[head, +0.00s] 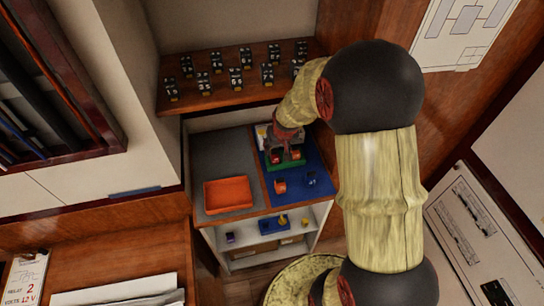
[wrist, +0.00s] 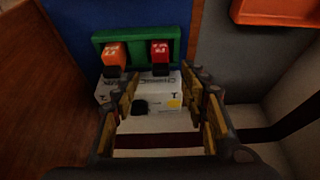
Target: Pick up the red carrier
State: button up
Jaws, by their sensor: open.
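A red carrier (wrist: 160,50) with a black end stands in a green holder (wrist: 137,37), beside an orange carrier (wrist: 115,55) on its left in the wrist view. In the head view the green holder (head: 287,164) sits on the blue mat, partly hidden by my gripper. My gripper (wrist: 162,88) is open and empty. Its fingers point toward the holder, and the red carrier appears just beyond the fingertips, between their lines. In the head view my gripper (head: 284,142) hangs over the back of the holder.
An orange tray (head: 228,195) lies on the grey mat at left. An orange-red block (head: 280,185) and a blue block (head: 310,179) stand in front of the holder. A white labelled box (wrist: 140,90) is beside the holder. A shelf (head: 215,99) with several black breakers is above.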

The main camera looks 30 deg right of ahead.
aim_at(275, 150)
jog(key=x, duration=0.4)
jog(key=b+x, duration=0.1)
jog(key=x, duration=0.2)
jog(key=shift+w+d+r, duration=0.1)
jog(key=shift+w, duration=0.3)
jog(key=shift+c, duration=0.5)
grip_shut()
